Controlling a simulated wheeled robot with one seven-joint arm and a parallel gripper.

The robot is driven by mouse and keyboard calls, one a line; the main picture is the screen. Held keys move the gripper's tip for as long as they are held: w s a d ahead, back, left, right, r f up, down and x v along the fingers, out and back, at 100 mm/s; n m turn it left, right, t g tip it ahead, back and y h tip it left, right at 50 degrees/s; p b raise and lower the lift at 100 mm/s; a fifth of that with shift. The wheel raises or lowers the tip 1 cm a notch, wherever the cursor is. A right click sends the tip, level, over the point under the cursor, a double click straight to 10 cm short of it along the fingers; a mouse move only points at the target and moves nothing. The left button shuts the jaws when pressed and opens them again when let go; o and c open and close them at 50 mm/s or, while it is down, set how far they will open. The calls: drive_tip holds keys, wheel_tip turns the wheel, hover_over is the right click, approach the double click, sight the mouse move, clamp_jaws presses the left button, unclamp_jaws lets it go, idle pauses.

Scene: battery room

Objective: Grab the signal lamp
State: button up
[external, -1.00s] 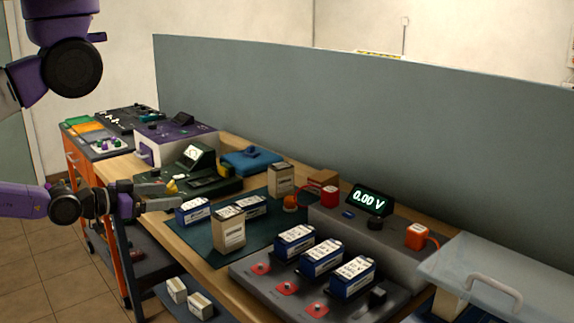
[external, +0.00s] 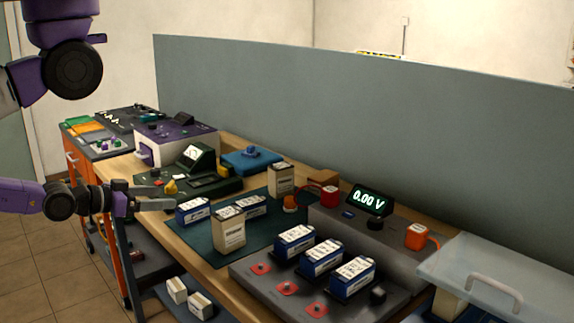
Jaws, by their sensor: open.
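A small orange dome (external: 290,202), which looks like the signal lamp, stands on the dark green mat (external: 270,216) near a tall cream battery. I cannot be sure that it is the lamp. My gripper (external: 170,197) is open and empty at the left, over the near edge of the workbench. It points right, with its fingertips close to a blue-and-white battery (external: 193,210). I cannot tell whether they touch. The dome is well to the right of my gripper, beyond several batteries.
A cream battery (external: 229,230) and another blue battery stand between my gripper and the dome. A green meter (external: 195,158) sits behind my gripper. A grey rack (external: 255,275) with blue batteries is at front right. A voltage display (external: 370,199) and grey partition stand behind.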

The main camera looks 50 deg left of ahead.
idle(0.4)
drive_tip(key=c, duration=0.3)
